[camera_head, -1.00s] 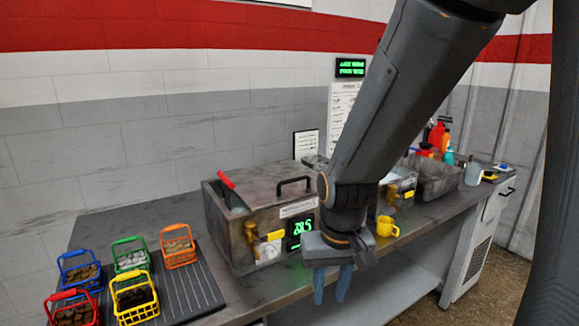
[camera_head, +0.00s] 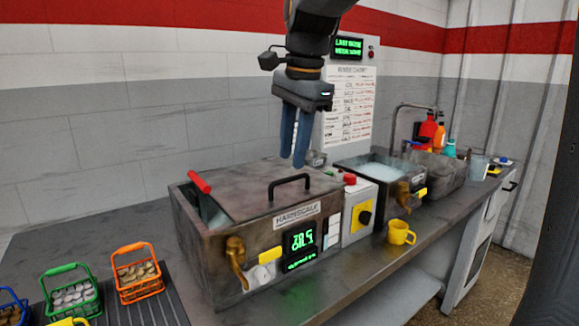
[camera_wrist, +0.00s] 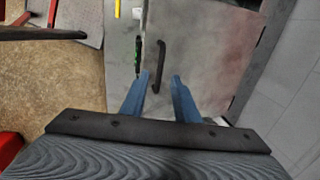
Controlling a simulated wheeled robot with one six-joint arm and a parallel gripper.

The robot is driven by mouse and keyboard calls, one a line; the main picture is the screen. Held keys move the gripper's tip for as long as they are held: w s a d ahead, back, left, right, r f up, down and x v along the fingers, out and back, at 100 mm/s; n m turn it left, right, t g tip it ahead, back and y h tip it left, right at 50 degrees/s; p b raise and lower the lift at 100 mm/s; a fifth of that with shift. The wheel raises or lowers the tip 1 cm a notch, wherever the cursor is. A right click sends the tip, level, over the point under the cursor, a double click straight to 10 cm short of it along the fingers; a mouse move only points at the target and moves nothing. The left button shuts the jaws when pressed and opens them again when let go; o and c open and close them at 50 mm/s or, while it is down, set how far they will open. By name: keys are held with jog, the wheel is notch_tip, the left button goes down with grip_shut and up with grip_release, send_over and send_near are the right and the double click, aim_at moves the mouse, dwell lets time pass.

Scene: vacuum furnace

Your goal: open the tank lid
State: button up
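The tank (camera_head: 210,254) is a grey metal box with a green display on its front. Its lid (camera_head: 240,186) lies over most of the top and has a black bar handle (camera_head: 289,183). A gap shows at the lid's left end, beside a red-ended lever (camera_head: 199,181). My gripper (camera_head: 294,160) points down above the lid, with its two blue fingers apart and nothing between them. In the wrist view the handle (camera_wrist: 158,66) lies ahead of the fingers (camera_wrist: 160,82), nearer the left one. The fingers look apart from the handle.
A second tank (camera_head: 375,170) with an open top and liquid stands to the right, past a control box with a yellow panel (camera_head: 362,214). A yellow mug (camera_head: 400,233) stands near the counter's front edge. Baskets, including an orange one (camera_head: 137,274), sit at the lower left.

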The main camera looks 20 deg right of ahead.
send_over(291, 195)
jog(key=shift+a+f, duration=0.1)
jog(key=shift+f, duration=1.95)
jog(key=shift+c, duration=0.4)
grip_shut()
